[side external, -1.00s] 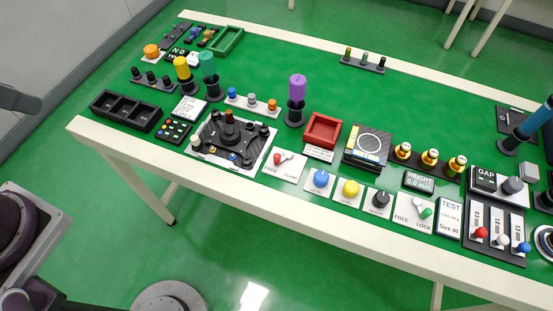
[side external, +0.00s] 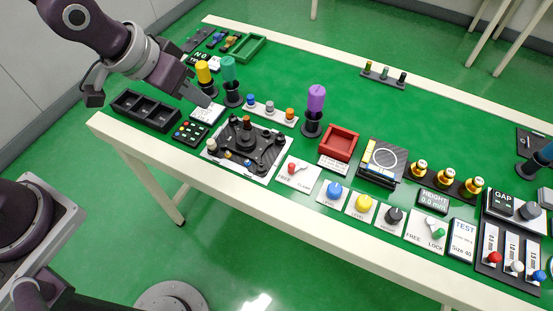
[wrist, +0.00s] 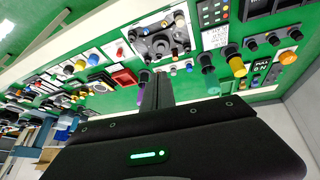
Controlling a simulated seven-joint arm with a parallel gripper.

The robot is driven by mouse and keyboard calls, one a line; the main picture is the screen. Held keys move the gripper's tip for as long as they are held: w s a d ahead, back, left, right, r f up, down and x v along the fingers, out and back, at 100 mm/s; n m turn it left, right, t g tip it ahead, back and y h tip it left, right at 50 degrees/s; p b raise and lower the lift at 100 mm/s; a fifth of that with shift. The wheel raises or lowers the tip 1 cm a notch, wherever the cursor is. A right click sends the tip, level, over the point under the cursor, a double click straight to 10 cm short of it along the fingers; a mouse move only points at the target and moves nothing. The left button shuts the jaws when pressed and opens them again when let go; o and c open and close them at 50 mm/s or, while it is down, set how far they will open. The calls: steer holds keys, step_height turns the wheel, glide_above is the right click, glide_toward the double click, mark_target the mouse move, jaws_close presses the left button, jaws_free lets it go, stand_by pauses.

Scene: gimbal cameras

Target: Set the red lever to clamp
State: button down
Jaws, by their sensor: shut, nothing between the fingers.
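The red lever (side external: 292,168) sits on a small white plate (side external: 304,180) near the table's front edge, with FREE lettered at left and CLAMP at right. Its red knob leans to the left, on the FREE side. In the wrist view the lever (wrist: 119,52) shows small at upper left. My gripper (side external: 205,102) is shut and empty, well to the left of the lever and above the table, over the area by the yellow and green cylinders. In the wrist view its fingers (wrist: 156,88) are together.
Between my gripper and the lever stands a black fixture (side external: 245,145) with several posts. A tall purple cylinder (side external: 315,100) in a black holder stands behind the lever. A red tray (side external: 340,143) is to the right. Blue (side external: 334,190) and yellow (side external: 360,204) knobs lie beyond.

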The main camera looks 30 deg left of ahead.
steer(key=w+d+f+n+h, duration=0.1)
steer(key=d+f+h, duration=0.2)
steer(key=d+f, duration=0.6)
steer(key=shift+f, duration=0.95)
steer(key=x, duration=1)
steer(key=shift+s+f, duration=0.1)
steer(key=shift+s, duration=0.1)
steer(key=shift+s+d+n, duration=0.15)
steer(key=shift+d+n, duration=0.05)
steer(key=shift+n, duration=0.3)
